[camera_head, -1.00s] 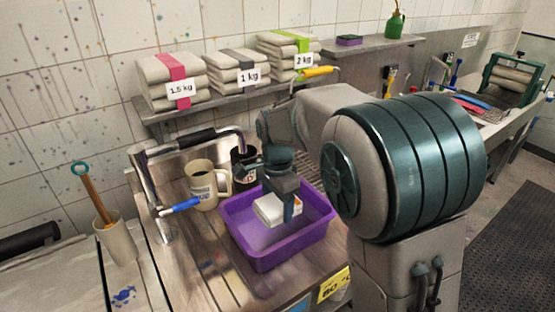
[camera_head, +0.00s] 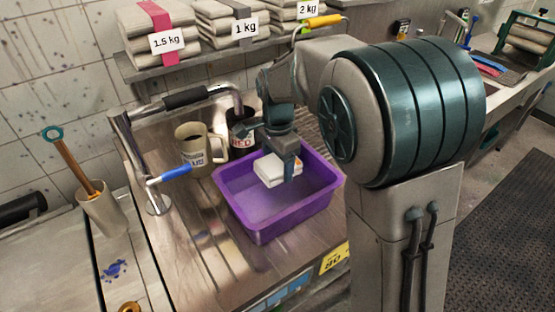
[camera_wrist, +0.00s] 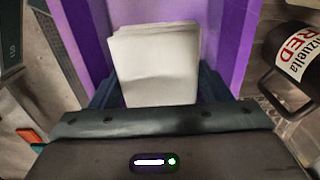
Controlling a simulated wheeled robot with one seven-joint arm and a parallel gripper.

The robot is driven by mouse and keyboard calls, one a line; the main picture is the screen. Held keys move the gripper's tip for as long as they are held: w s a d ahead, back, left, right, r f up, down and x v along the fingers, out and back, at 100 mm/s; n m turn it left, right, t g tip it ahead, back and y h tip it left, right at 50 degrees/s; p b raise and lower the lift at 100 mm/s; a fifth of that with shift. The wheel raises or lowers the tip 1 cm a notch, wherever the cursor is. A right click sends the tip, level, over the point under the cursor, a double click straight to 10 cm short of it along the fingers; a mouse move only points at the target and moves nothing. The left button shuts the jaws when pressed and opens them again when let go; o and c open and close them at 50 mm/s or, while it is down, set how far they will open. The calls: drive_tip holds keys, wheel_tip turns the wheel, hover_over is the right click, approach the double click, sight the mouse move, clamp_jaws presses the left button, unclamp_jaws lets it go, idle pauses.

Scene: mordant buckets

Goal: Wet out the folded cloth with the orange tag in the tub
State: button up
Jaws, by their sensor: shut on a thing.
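The folded cloth (camera_head: 277,170) is a thick white square pad with a small orange patch at its right side in the head view. My gripper (camera_head: 288,172) is shut on it, pointing down over the purple tub (camera_head: 262,228). In the wrist view the cloth (camera_wrist: 155,70) sits between the dark fingers, with the tub's purple walls (camera_wrist: 232,45) on both sides. The cloth is over the back half of the tub. I cannot tell whether it touches the floor of the tub or any liquid there.
A beige mug (camera_head: 192,150) and a dark mug labelled RED (camera_head: 240,142) stand behind the tub. A tap with a blue lever (camera_head: 172,173) is at left. A beaker with a wooden-handled tool (camera_head: 103,210) stands further left. Folded stacks with weight labels lie on a shelf (camera_head: 190,65).

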drive_tip(key=shift+f+b, duration=3.65)
drive_tip(key=shift+f, duration=1.1)
drive_tip(key=shift+a+r, duration=0.1)
drive_tip(key=shift+a, duration=0.05)
drive_tip(key=shift+w+a+p, duration=0.1)
drive_tip(key=shift+a+p, duration=0.15)
drive_tip(key=shift+p, duration=0.1)
drive_tip(key=shift+d, duration=0.15)
drive_tip(key=shift+d, duration=0.65)
drive_tip(key=shift+a, duration=0.1)
